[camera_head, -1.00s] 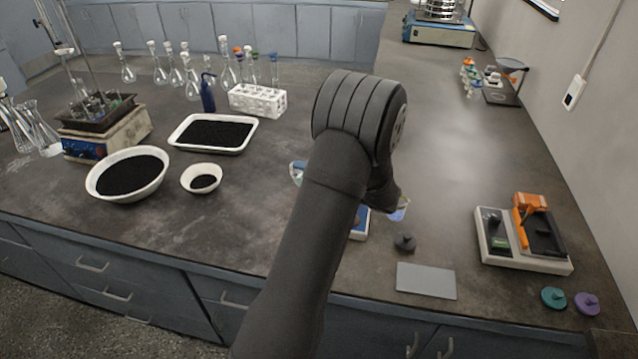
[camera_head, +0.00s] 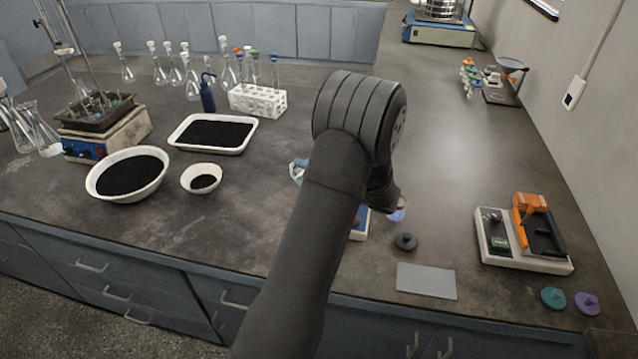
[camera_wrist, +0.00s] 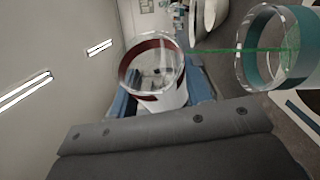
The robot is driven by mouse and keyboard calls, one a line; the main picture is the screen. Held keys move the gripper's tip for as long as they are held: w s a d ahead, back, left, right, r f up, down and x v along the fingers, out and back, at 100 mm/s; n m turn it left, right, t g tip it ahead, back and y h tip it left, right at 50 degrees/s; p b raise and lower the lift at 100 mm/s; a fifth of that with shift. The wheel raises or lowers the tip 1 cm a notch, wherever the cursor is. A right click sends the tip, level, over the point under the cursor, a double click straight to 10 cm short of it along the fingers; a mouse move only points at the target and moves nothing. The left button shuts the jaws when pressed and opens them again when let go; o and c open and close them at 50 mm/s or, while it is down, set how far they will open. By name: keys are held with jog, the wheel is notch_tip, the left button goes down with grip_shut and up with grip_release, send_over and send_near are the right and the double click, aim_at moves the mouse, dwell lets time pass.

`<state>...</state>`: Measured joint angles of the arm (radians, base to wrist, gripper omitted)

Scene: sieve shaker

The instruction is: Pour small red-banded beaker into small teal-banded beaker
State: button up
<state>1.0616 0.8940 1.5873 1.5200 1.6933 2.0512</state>
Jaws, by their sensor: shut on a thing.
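The small red-banded beaker (camera_wrist: 138,48) shows in the middle of the wrist view, clear glass with a dark red band. My gripper (camera_wrist: 160,93) is shut on it, with blue fingers at either side. The wrist view is strongly rolled, with ceiling lights at its left, so the held beaker is tilted. The small teal-banded beaker (camera_wrist: 258,52) is close by at the right of the wrist view, apart from the red-banded one. In the head view my arm hides the gripper and the held beaker.
A blue-and-white device (camera_head: 359,224) is partly behind my arm, with a purple-marked piece (camera_head: 397,214) beside it. A dark knobbed lid (camera_head: 405,241) and a grey plate (camera_head: 427,280) lie in front. A balance (camera_head: 522,240) stands right.

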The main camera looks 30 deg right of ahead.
jog(key=shift+d+r+m+t, duration=0.2)
jog(key=shift+m+t, duration=0.1)
jog(key=shift+m, duration=0.3)
dwell(1.2)
